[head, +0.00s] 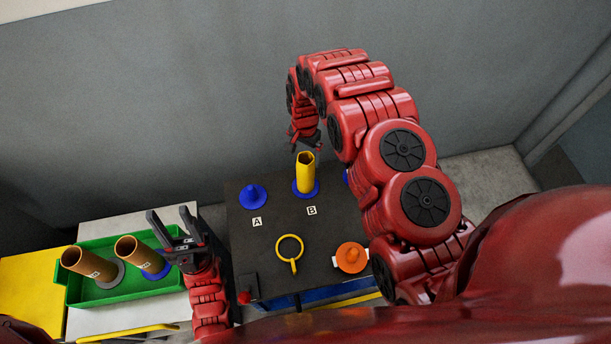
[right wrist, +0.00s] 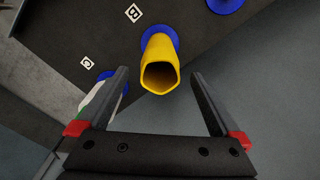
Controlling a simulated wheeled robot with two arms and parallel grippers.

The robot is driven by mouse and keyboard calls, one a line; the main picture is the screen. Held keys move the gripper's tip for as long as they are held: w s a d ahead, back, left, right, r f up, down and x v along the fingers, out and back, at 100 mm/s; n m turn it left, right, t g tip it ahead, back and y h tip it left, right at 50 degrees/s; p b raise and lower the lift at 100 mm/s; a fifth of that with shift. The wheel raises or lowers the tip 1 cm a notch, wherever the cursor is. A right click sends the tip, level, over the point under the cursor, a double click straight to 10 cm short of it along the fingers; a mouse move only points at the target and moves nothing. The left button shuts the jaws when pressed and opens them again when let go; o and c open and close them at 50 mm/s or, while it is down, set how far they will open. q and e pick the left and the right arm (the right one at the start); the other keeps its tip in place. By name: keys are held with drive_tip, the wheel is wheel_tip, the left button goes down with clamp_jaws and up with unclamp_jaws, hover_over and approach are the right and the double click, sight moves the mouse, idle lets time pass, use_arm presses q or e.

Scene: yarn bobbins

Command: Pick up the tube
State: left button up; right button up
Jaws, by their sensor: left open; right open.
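A yellow tube (head: 306,173) stands upright on a blue base (head: 296,186) beside label B on the dark table. My right gripper (head: 306,147) is open just above and behind the tube's top. In the right wrist view the yellow tube (right wrist: 160,62) shows between the open fingers (right wrist: 160,74), with no visible contact. My left gripper (head: 168,210) is open and empty beside the right brown tube.
The dark table (head: 330,222) also bears a blue cone peg (head: 253,195) by label A, a yellow ring (head: 289,248) and an orange piece (head: 351,257). In the right wrist view a white and green item (right wrist: 98,97) stands by label C. A grey wall is behind.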

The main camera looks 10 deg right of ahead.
sight(305, 160)
drive_tip(key=f+b, duration=0.1)
drive_tip(key=f, duration=0.1)
drive_tip(key=f+b, duration=0.1)
drive_tip(key=f, duration=0.2)
drive_tip(key=f+b, duration=0.1)
drive_tip(key=f, duration=0.2)
drive_tip(key=shift+w+d+f, duration=0.15)
drive_tip(key=shift+w+d, duration=0.05)
drive_tip(key=shift+w, duration=0.1)
drive_tip(key=shift+c, duration=0.2)
drive_tip(key=c, duration=1.2)
drive_tip(key=shift+r, duration=0.2)
drive_tip(key=shift+c, duration=0.2)
